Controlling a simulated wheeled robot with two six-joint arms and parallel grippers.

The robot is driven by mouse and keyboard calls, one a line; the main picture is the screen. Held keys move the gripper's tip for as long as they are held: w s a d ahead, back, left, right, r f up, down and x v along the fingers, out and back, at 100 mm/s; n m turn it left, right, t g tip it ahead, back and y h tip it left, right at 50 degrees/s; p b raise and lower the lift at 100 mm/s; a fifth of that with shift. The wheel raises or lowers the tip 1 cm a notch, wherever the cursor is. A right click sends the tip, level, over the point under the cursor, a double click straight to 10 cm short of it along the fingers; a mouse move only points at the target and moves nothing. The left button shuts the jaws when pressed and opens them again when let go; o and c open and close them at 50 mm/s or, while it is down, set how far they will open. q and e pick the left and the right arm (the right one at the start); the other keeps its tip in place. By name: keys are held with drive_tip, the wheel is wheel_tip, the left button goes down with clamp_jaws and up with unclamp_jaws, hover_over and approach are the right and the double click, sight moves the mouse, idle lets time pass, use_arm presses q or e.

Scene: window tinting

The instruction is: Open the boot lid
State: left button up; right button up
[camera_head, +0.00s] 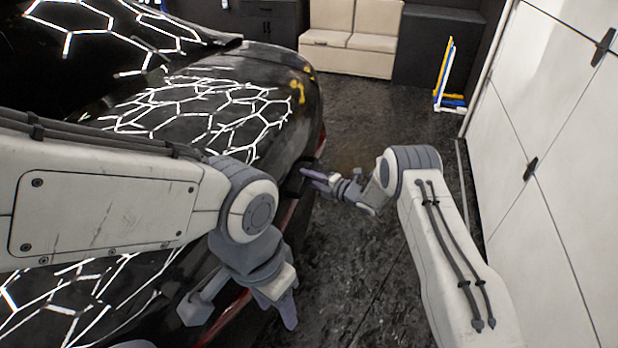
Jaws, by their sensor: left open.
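The black car's glossy rear end (215,95) fills the left, with white hexagon light reflections on it. The boot lid's outline is hard to make out, and my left arm hides much of it; I cannot tell whether it is raised. My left gripper (287,305) is open beside the car's rear edge, low in the view, with nothing seen in it. My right gripper (318,179) points left at the rear edge, close to a dark part there. Whether it touches the car, and whether its fingers are apart, I cannot tell.
Dark floor (370,110) lies free behind the car. White wall panels (560,150) stand close on the right. A beige bench (350,50) and dark cabinets (436,45) stand at the back. A blue and yellow rack (446,85) stands near the right wall.

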clamp_jaws()
idle(1.2)
